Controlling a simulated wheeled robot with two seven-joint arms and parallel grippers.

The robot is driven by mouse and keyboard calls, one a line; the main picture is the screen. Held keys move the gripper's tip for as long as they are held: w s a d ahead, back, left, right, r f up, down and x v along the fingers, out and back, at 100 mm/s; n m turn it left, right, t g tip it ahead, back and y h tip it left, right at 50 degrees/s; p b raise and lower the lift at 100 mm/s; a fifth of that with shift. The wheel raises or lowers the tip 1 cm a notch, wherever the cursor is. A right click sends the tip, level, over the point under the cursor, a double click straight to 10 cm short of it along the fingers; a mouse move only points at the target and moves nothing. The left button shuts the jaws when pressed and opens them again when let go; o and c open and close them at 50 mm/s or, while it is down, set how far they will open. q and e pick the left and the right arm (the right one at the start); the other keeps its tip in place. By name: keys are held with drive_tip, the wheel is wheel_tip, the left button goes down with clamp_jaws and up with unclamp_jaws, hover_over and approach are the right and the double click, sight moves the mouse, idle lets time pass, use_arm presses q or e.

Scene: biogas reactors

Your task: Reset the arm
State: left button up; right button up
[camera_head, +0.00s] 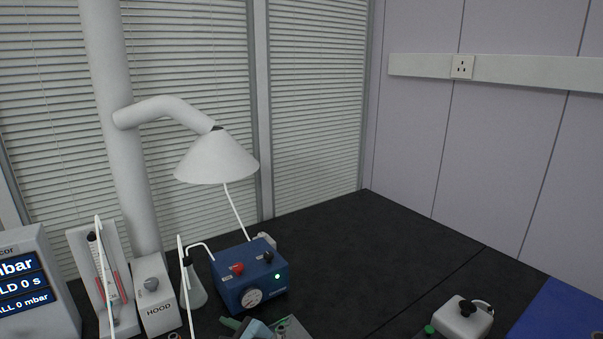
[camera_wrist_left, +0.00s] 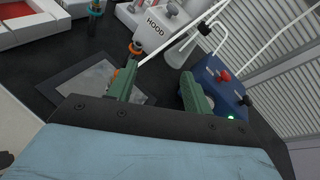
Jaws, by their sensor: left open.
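My left gripper (camera_wrist_left: 158,76) shows in the left wrist view with its two green fingers apart and nothing held between them. It is over the dark bench, near a grey mat and the blue pump box (camera_wrist_left: 222,90). In the head view, part of the left gripper (camera_head: 240,325) shows at the bottom edge, in front of the blue pump box (camera_head: 250,276); the rest of the arm is cut off. My right gripper is in neither view.
A HOOD switch box (camera_head: 157,298), a flask (camera_head: 194,286) and a tube stand (camera_head: 100,275) stand left of the pump box. A white lamp-shaped hood (camera_head: 216,158) hangs above.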

use_arm(q)
drive_tip(key=s+a+f+n+g+h, duration=0.25)
drive_tip(key=s+f+n, duration=0.25)
drive_tip(key=s, duration=0.3)
drive_tip(key=s+a+f+n+g+h, duration=0.2)
drive_tip(key=s+a+f+n+h, duration=0.15)
drive_tip(key=s+f+n, duration=0.35)
drive_tip(key=s+r+n+h, duration=0.3)
drive_tip(key=s+r+n, duration=0.1)
drive_tip(key=s, duration=0.4)
drive_tip(key=s+r+n+h, duration=0.3)
drive_tip(key=s+r, duration=0.1)
drive_tip(key=s, duration=0.5)
wheel_tip(320, 180, down, 31)
drive_tip(key=s+d+g+b, duration=0.1)
drive_tip(key=s+g+b, duration=0.1)
drive_tip(key=b, duration=0.3)
drive_tip(key=s+a+f+b, duration=0.1)
drive_tip(key=s+f+b, duration=0.1)
drive_tip(key=s+f, duration=0.6)
drive_tip(key=s+a+f+g+b, duration=0.1)
drive_tip(key=s+a+f+b, duration=0.1)
drive_tip(key=s+f, duration=0.6)
wheel_tip(320, 180, down, 3)
drive_tip(key=shift+f+b, duration=0.1)
drive_tip(key=shift+b, duration=0.4)
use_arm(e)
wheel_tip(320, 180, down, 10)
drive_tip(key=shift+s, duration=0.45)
